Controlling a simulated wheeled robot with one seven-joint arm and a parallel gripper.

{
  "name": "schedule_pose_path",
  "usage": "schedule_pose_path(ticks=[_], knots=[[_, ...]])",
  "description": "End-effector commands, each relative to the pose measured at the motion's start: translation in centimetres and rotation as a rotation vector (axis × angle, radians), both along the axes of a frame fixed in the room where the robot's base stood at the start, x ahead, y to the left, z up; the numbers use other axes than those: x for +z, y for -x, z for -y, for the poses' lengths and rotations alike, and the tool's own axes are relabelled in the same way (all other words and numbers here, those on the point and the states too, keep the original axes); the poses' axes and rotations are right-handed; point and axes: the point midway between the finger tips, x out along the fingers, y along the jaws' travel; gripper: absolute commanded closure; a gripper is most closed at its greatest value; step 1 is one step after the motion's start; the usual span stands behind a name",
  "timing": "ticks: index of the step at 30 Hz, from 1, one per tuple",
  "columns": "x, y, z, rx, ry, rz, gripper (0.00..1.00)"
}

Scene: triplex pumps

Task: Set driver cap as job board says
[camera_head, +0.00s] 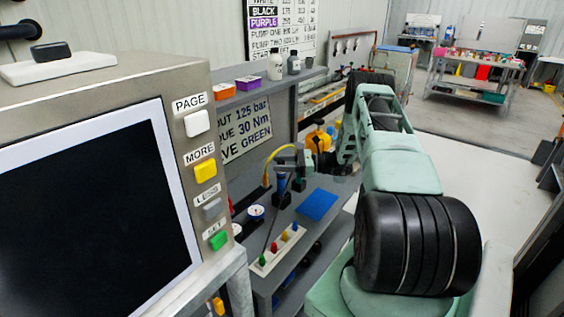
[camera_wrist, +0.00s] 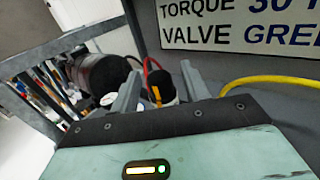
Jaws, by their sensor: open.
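My gripper (camera_wrist: 158,82) is open in the wrist view, its two grey fingers apart. Between and beyond them is a black-topped object with an orange band (camera_wrist: 155,92); I cannot tell whether it is the driver or whether a finger touches it. In the head view, a dark blue upright tool (camera_head: 282,184) stands on the grey bench below my wrist. A pale rack (camera_head: 278,252) holds several coloured caps or pegs. The job board (camera_head: 281,28) hangs at the back, partly cropped. A sign (camera_head: 244,128) reads 125 bar, 30 Nm and green, partly hidden.
A large control panel (camera_head: 84,190) with a dark screen and labelled buttons fills the left. A blue mat (camera_head: 317,204) and a round gauge (camera_head: 256,212) lie on the bench. A yellow hose (camera_wrist: 272,80) runs right of my gripper. Bottles and small boxes stand on the shelf (camera_head: 262,92).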

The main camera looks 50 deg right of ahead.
Motion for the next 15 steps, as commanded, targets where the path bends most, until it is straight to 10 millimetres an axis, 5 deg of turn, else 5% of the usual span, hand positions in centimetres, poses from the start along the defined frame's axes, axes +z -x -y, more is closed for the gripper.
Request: schedule_pose_path(ticks=[7, 12, 15], knots=[[-0.03, -0.04, -0.02, 0.000, 0.000, 0.000, 0.54], [-0.02, -0.03, -0.01, 0.000, 0.000, 0.000, 0.99], [-0.02, -0.02, -0.02, 0.000, 0.000, 0.000, 0.99]])
